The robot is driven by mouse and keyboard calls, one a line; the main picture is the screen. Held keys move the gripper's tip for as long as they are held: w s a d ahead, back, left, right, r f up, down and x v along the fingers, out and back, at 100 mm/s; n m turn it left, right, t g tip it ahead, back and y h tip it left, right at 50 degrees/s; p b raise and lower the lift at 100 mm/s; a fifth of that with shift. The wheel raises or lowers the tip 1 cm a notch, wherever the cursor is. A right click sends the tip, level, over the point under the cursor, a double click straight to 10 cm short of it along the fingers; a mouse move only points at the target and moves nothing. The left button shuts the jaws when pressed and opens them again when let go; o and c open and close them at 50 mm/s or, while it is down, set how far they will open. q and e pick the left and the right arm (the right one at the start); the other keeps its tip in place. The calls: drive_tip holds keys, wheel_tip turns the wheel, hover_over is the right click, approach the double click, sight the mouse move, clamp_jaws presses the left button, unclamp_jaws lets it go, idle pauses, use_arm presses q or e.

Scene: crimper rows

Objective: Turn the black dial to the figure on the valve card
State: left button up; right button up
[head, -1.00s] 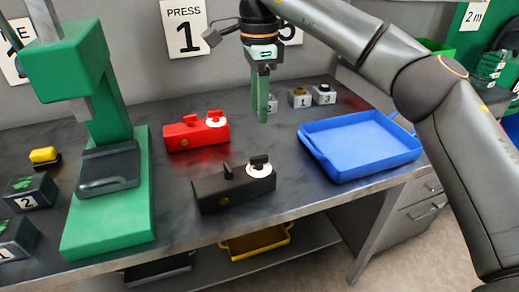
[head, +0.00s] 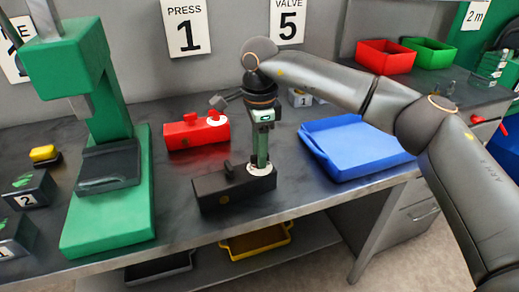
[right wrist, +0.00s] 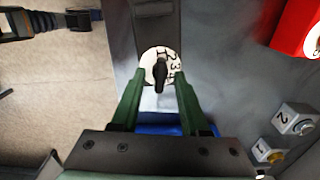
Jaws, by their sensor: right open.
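The valve card (head: 288,22) on the back wall shows the figure 5. The black box (head: 218,192) sits near the table's front edge. Its black dial (right wrist: 160,75) is a pointer knob on a white disc with figures, 2 and 3 legible beside it. My right gripper (head: 261,163) points down over the disc. In the right wrist view my right gripper (right wrist: 159,88) is open, with its green fingertips on either side of the disc's near part and the knob between them, not visibly gripped. In the head view the fingers hide the knob.
A similar red box (head: 190,136) stands behind the black one. A blue tray (head: 352,172) is to the right, and a green press (head: 85,212) to the left. A press card (head: 186,28) shows 1. Small numbered blocks (right wrist: 292,122) stand at the back.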

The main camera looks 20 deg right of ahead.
clamp_jaws()
